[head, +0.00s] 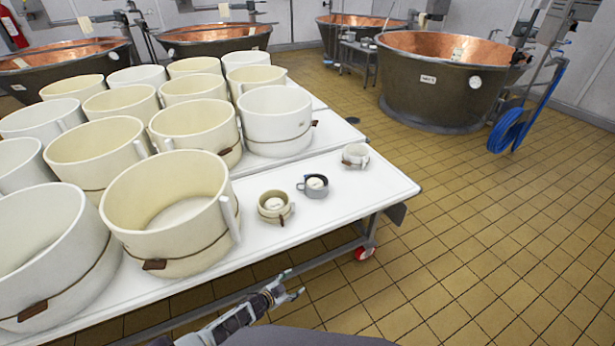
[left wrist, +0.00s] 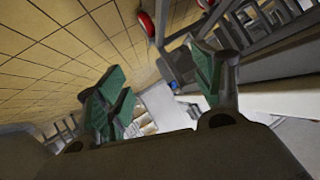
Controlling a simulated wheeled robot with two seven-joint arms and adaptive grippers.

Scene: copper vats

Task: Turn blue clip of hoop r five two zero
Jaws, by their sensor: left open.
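Several large cream and white hoops stand on the white table (head: 345,205); the nearest cream hoop (head: 165,215) has a cord and a brown tag. Three small hoops stand near the table's right end: a cream one (head: 275,207), a grey one (head: 313,187) and a white one (head: 355,156). My left gripper (head: 290,286) is open and empty, beyond the table's front edge and apart from the hoops. Its green pads show in the left wrist view (left wrist: 162,88). My right gripper is out of view.
Copper-lined vats (head: 445,80) stand at the back, with a blue hose (head: 510,130) at the right. A red-hubbed wheel (head: 364,253) sits under the table's right end. The tiled floor (head: 480,240) to the right is clear.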

